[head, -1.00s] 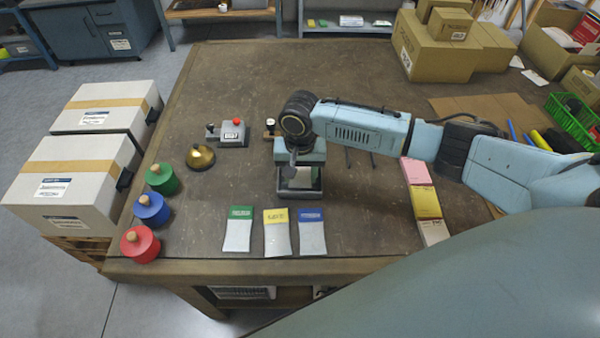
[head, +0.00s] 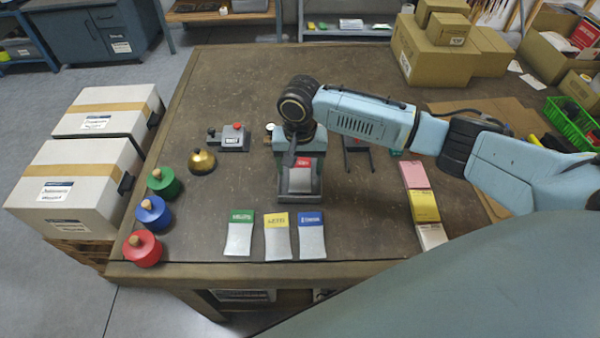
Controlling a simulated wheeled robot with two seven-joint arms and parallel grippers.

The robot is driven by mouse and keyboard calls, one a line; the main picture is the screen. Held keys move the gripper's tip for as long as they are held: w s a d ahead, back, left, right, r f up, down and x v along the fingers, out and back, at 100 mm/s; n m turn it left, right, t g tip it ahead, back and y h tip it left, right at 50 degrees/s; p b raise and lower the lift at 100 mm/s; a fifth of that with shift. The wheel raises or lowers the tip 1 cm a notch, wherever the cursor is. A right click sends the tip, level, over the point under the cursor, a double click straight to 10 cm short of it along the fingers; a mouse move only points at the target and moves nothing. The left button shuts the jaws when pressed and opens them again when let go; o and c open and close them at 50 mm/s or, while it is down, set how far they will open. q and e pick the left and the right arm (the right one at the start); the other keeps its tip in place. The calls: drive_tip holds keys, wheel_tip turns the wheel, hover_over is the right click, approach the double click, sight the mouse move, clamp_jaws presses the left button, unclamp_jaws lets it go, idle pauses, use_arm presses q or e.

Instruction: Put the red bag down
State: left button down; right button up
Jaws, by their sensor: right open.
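The red bag (head: 303,176), with a red top and a pale lower part, lies in a small grey tray (head: 299,199) near the middle of the table. My right gripper (head: 291,158) is open, just above and behind the bag's red top. One dark finger shows; the other is mostly hidden by the gripper body. I cannot tell whether the fingers still touch the bag. My left gripper is out of view.
Green (head: 240,232), yellow (head: 278,236) and blue (head: 312,235) bags lie in front of the tray. Red, blue and green knobbed pots and a brass bell (head: 202,161) stand left. Coloured card packs (head: 425,205) lie right. Cartons (head: 440,55) stand at the back right.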

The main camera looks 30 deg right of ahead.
sight(300, 182)
wheel_tip(300, 182, up, 7)
drive_tip(key=p, duration=0.1)
drive_tip(key=shift+c, duration=0.4)
idle(1.8)
